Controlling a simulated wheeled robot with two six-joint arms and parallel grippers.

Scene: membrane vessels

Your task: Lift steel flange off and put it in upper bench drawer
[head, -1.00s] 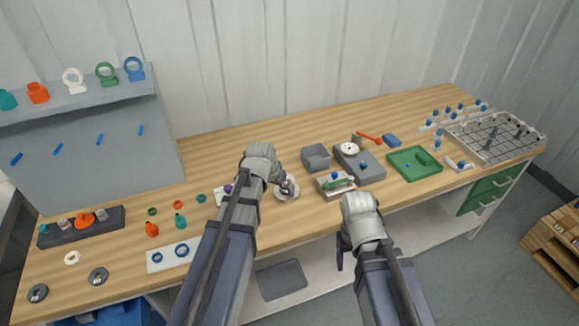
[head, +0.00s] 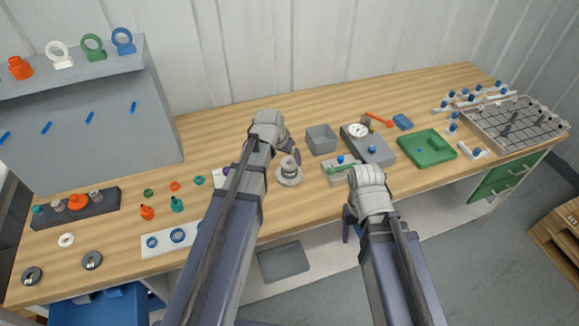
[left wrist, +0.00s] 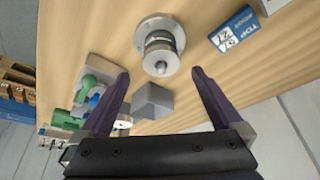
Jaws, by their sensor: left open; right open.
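A steel flanged assembly (head: 289,177) stands upright on the bench, just right of my left gripper. In the left wrist view the steel flange (left wrist: 160,26) shows as a round plate with a cylinder and a small knob on it. I cannot tell which parts are separate. My left gripper (head: 292,154) is open and empty beside the assembly; in the left wrist view its fingers are spread below the knob. My right gripper (head: 347,222) is open at the bench's front edge. The green bench drawers (head: 496,180) are at the right end, apparently shut.
A white plate with blue rings (head: 165,240) and small orange and teal fittings lie left. The bench's back middle is clear.

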